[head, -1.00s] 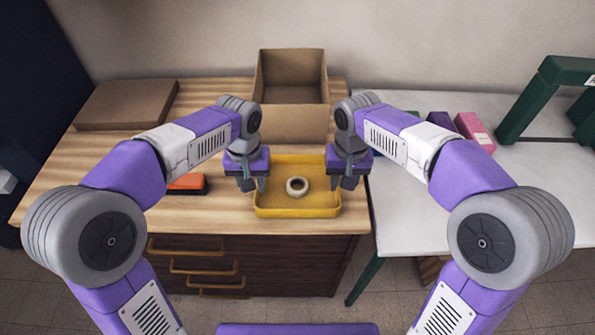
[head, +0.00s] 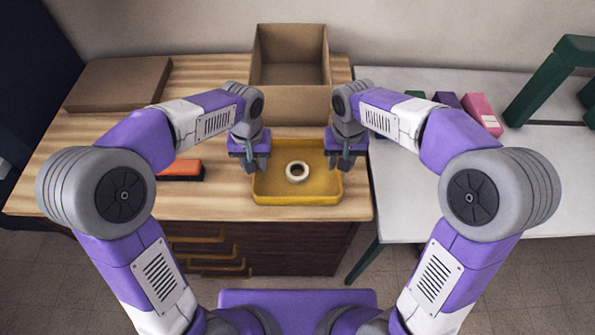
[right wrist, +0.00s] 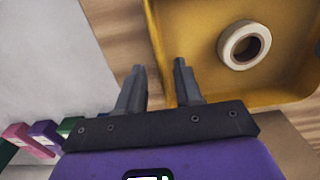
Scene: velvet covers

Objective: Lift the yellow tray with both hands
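The yellow tray (head: 297,199) lies on the wooden counter near its front edge. A cream tape roll (head: 297,172) sits inside it; both also show in the right wrist view, as the tray (right wrist: 200,40) and the roll (right wrist: 245,45). My left gripper (head: 255,164) is at the tray's left wall, its two fingers apart and pointing down. My right gripper (head: 342,162) is at the right wall. In the right wrist view its fingers (right wrist: 159,82) are open, one on each side of the wall as seen from above. Contact with the wall cannot be told.
An open cardboard box (head: 290,100) stands behind the tray. An orange-topped brush-like block (head: 180,170) lies left of the tray, and a flat brown box (head: 118,84) is at the back left. A white table (head: 460,190) adjoins on the right, with several coloured boxes and a green frame.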

